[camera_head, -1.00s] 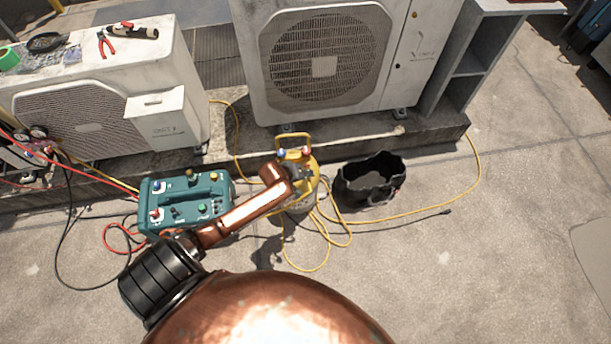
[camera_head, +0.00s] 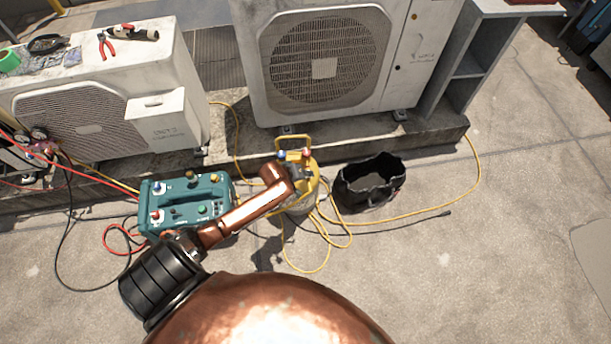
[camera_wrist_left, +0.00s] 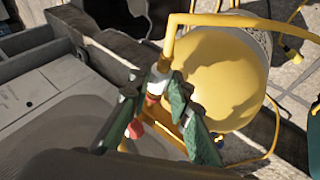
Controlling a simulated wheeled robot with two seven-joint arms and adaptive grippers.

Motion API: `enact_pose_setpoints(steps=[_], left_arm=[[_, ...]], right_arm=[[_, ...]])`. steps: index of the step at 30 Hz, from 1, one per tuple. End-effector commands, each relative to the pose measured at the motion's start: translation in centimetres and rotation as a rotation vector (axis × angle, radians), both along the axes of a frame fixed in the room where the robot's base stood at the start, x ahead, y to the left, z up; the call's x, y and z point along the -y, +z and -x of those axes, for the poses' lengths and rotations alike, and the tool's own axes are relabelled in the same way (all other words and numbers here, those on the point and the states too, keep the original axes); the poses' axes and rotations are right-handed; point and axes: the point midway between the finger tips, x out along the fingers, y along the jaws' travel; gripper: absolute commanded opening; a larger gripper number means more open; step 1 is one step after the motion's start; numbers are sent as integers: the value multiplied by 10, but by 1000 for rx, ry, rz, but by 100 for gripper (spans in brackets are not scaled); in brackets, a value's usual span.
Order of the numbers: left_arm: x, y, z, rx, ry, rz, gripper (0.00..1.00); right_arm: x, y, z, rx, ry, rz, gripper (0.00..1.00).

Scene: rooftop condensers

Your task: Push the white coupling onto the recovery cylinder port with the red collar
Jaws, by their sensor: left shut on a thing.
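The yellow recovery cylinder (camera_head: 312,191) stands on the ground in front of the large condenser, partly hidden by my left arm. A red fitting (camera_head: 307,153) and a blue one show at its top. In the left wrist view its rounded yellow body (camera_wrist_left: 225,75) fills the right. My left gripper (camera_wrist_left: 156,84) is shut on the white coupling (camera_wrist_left: 158,76), which sits between the green fingertips beside the yellow handle. An orange-red band (camera_wrist_left: 152,98) shows right by the coupling; I cannot tell whether they are seated together. A red knob (camera_wrist_left: 134,130) shows between the fingers. My right gripper is not seen.
A teal recovery machine (camera_head: 165,215) stands left of the cylinder, a black bucket (camera_head: 370,182) right of it. Yellow hoses (camera_head: 345,240) loop on the ground around the cylinder. A large condenser (camera_head: 250,60) stands behind. Open concrete lies at right.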

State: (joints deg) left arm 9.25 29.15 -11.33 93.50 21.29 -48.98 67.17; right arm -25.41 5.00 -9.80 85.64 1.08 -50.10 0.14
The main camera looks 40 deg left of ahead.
Motion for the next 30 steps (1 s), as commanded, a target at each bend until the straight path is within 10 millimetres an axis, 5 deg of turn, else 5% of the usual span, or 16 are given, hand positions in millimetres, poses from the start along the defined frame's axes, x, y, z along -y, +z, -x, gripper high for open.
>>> enact_pose_setpoints(steps=[20, 21, 30], left_arm=[[-5, 0, -5, 1, 0, -1, 0], [-5, 0, -5, 1, 0, -1, 19], [-5, 0, -4, 1, 0, -1, 39]], right_arm=[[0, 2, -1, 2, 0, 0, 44], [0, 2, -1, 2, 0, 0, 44], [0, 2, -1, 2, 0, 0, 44]])
